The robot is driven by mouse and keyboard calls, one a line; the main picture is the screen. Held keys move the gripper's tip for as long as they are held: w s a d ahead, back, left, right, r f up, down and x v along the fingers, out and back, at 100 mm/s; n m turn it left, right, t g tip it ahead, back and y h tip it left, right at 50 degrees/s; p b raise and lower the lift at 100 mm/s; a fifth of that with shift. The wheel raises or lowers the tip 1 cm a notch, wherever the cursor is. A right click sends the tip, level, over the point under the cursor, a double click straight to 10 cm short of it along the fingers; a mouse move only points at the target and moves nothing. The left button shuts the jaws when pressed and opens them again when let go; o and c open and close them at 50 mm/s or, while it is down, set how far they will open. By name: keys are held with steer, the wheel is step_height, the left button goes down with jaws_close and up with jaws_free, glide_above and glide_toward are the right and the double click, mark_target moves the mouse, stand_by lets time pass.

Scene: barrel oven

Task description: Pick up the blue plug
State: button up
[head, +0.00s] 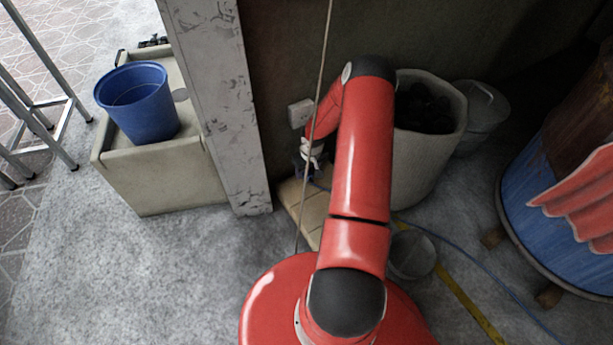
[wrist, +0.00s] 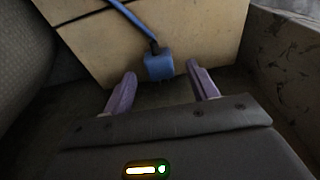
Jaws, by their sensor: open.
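The blue plug (wrist: 159,66) shows in the wrist view, just beyond my fingertips and roughly centred between them. Its dark neck and blue cable run up and to the left from it. It lies against a pale wooden board (wrist: 200,30), near the board's lower edge. My gripper (wrist: 163,83) is open, with one finger on each side of the gap and nothing held. In the head view my gripper (head: 308,170) is small and partly hidden by my red arm, above the board (head: 305,208). The plug cannot be clearly told apart there.
A rough pillar (head: 225,100) and a beige block (head: 165,175) with a blue bucket (head: 145,105) stand left. A pale bin of dark lumps (head: 425,160) stands right of my arm. A white wall box (head: 300,113) is behind. A blue cable (head: 480,265) crosses the floor.

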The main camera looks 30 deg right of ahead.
steer(key=shift+w+f, duration=0.2)
steer(key=shift+f, duration=0.85)
jaws_close()
